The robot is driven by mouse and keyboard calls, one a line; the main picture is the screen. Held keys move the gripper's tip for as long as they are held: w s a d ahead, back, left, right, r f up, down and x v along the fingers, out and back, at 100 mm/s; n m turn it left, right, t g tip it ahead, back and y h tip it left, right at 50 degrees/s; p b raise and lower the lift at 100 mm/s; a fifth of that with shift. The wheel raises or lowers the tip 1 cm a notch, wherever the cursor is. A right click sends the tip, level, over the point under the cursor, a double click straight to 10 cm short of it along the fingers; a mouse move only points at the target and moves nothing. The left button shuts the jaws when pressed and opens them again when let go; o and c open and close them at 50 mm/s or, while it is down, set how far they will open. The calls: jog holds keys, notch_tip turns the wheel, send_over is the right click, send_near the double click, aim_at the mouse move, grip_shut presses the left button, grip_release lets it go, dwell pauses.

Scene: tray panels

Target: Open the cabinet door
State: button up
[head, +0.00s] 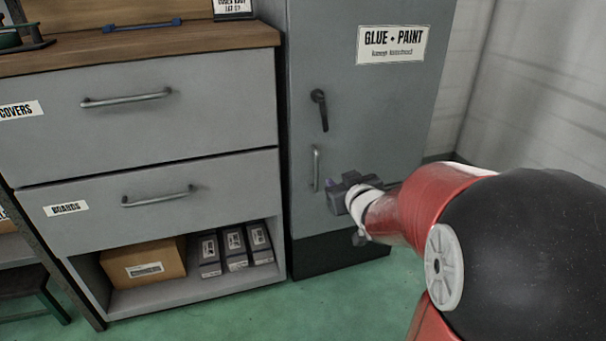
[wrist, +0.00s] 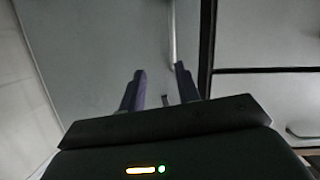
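The grey cabinet (head: 350,120) with a "GLUE + PAINT" label (head: 393,45) stands right of the drawers, its door shut. A dark lever (head: 320,110) hangs down on its left side. Below it is a thin vertical bar handle (head: 316,168). My gripper (head: 336,203) is just right of the bar's lower part in the head view. In the wrist view, the fingers of my gripper (wrist: 158,82) are apart with a gap between them, and the bar handle (wrist: 172,30) runs near the right fingertip. Contact with the bar cannot be told.
A drawer unit (head: 150,140) with "COVERS" and "BOARDS" drawers stands left of the cabinet, both drawers shut. Its open shelf holds a cardboard box (head: 143,265) and several dark boxes (head: 235,248). A pale wall (head: 540,90) stands at right. The green floor (head: 240,310) in front is clear.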

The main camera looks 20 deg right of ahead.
aim_at(317, 173)
jog(key=w+f+t+y+b, duration=0.1)
jog(key=w, duration=0.2)
jog(key=w+a+f+t+y, duration=0.1)
jog(key=w+f+y, duration=0.1)
jog(key=w, duration=0.1)
jog(key=w+f+n+y+b, duration=0.1)
jog(key=w+f+y, duration=0.1)
jog(key=w, duration=0.2)
jog(key=shift+a+t+b, duration=0.25)
jog(key=shift+t+b, duration=0.1)
jog(key=shift+t, duration=0.05)
jog(key=shift+c, duration=0.2)
grip_shut()
